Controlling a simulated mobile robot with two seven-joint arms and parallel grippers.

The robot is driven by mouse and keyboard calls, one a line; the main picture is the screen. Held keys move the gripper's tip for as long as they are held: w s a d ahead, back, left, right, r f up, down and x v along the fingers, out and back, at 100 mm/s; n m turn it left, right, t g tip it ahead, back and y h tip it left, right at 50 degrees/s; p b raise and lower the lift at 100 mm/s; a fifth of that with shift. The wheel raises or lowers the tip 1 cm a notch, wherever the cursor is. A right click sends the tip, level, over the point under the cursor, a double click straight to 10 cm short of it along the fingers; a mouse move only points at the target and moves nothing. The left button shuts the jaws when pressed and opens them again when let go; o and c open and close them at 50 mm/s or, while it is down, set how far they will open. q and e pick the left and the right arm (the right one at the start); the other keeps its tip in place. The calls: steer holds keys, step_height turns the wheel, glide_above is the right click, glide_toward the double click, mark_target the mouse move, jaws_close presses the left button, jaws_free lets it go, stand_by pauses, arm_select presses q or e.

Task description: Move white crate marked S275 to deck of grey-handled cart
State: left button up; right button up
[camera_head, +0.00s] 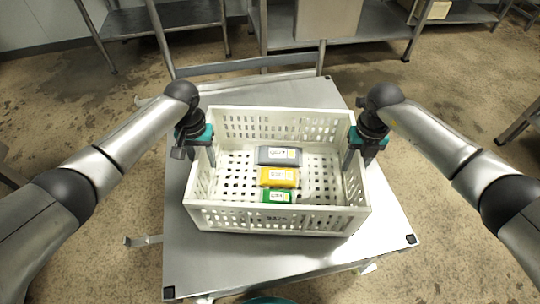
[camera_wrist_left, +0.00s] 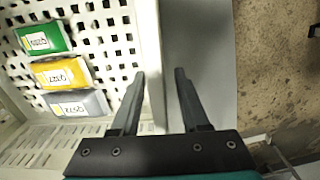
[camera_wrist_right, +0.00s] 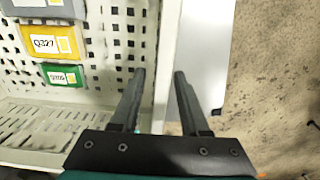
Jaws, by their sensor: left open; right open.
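The white crate (camera_head: 277,222) sits upright on a steel-topped cart or table (camera_head: 190,270). Its front wall carries a small dark marking too blurred to read. Inside lie a grey pack, a yellow pack and a green pack. My left gripper (camera_head: 203,155) is open at the crate's left wall. In the left wrist view its fingers (camera_wrist_left: 160,85) stand either side of the wall's rim (camera_wrist_left: 151,50). My right gripper (camera_head: 353,157) is open at the right wall. In the right wrist view its fingers (camera_wrist_right: 160,85) straddle that rim (camera_wrist_right: 168,50). I cannot tell which surface is the grey-handled cart's deck.
Steel tables with lower shelves (camera_head: 190,18) stand along the back. A metal bar (camera_head: 250,63) runs behind the crate's support. A short metal bracket (camera_head: 145,241) sticks out at its left. Stained floor (camera_head: 440,85) is open to the right.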

arm_select(q)
step_height(320, 180, up, 12)
steer(key=shift+f, duration=0.1)
arm_select(e)
step_height(320, 180, up, 12)
steer(key=shift+r, duration=0.1)
stand_by(0.7)
stand_by(0.4)
